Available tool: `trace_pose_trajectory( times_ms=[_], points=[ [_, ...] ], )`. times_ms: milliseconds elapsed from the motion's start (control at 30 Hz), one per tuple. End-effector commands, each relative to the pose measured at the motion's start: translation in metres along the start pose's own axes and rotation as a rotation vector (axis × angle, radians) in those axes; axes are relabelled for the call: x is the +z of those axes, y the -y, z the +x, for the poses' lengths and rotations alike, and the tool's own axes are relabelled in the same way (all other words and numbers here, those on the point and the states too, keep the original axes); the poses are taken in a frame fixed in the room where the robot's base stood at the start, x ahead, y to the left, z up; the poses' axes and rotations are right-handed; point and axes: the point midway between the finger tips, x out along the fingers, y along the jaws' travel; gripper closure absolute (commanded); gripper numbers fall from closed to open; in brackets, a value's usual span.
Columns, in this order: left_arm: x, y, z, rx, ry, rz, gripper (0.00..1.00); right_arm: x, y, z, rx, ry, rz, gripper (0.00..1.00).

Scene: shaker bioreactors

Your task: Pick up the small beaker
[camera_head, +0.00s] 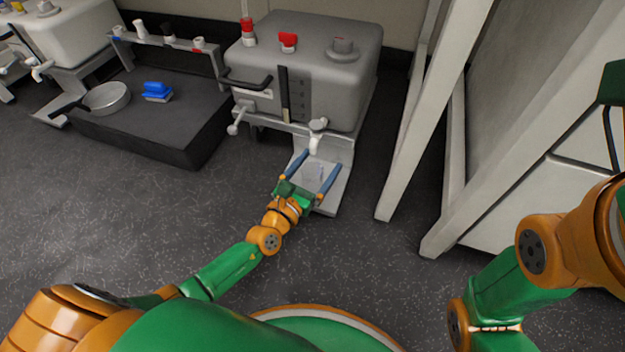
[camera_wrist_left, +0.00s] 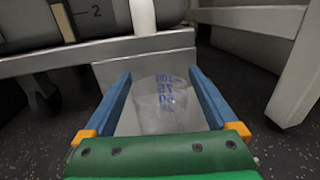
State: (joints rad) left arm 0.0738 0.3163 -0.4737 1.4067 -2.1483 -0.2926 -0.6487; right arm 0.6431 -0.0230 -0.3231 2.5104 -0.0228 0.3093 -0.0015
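The small beaker (camera_head: 312,173) is clear with blue markings. It stands on a light grey platform (camera_head: 329,197) below the spout of the grey tank. In the left wrist view the beaker (camera_wrist_left: 163,104) is upright between the two blue fingers. My left gripper (camera_head: 314,168) is open around it, with a finger on each side. A gap shows between the beaker and the left finger; on the right side I cannot tell if it touches.
The grey tank (camera_head: 325,65) with a white tap (camera_head: 317,130) stands just behind the beaker. A dark low bench (camera_head: 160,120) holding a round pan (camera_head: 107,98) and a blue block (camera_head: 157,91) is at the left. A white frame (camera_head: 435,120) stands at the right. The floor in front is clear.

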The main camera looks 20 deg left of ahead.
Motion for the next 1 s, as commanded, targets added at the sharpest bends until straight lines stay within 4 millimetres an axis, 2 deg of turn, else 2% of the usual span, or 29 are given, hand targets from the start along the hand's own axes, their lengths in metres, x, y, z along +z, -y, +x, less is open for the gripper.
trace_pose_trajectory(
  times_ms=[33,300,333,567,733,767,867,1000],
  points=[
    [0.000,0.000,0.000,0.000,0.000,0.000,0.24,0.000,0.000,0.000,0.000,0.000,0.000,0.50],
    [0.000,0.000,0.000,0.000,0.000,0.000,0.97,0.000,0.000,0.000,0.000,0.001,-0.001,0.50],
    [0.000,0.000,0.000,0.000,0.000,0.000,1.00,0.000,0.000,0.000,0.000,0.001,-0.001,0.50],
    [0.003,0.000,0.000,0.000,0.000,0.000,1.00,0.001,-0.001,0.003,0.000,0.001,0.000,0.50],
    [0.023,0.000,-0.001,-0.001,-0.001,0.001,1.00,0.007,-0.004,0.022,0.000,0.001,0.000,0.50],
    [0.016,-0.006,-0.002,0.000,-0.001,0.005,1.00,0.005,-0.003,0.015,0.000,0.000,0.000,0.50],
    [0.014,-0.026,-0.008,-0.001,-0.003,0.009,1.00,0.004,-0.002,0.013,0.000,0.000,0.000,0.50],
    [0.012,-0.066,-0.019,0.000,-0.003,0.012,1.00,0.002,-0.001,0.006,0.000,0.000,0.000,0.50]
  ],
)
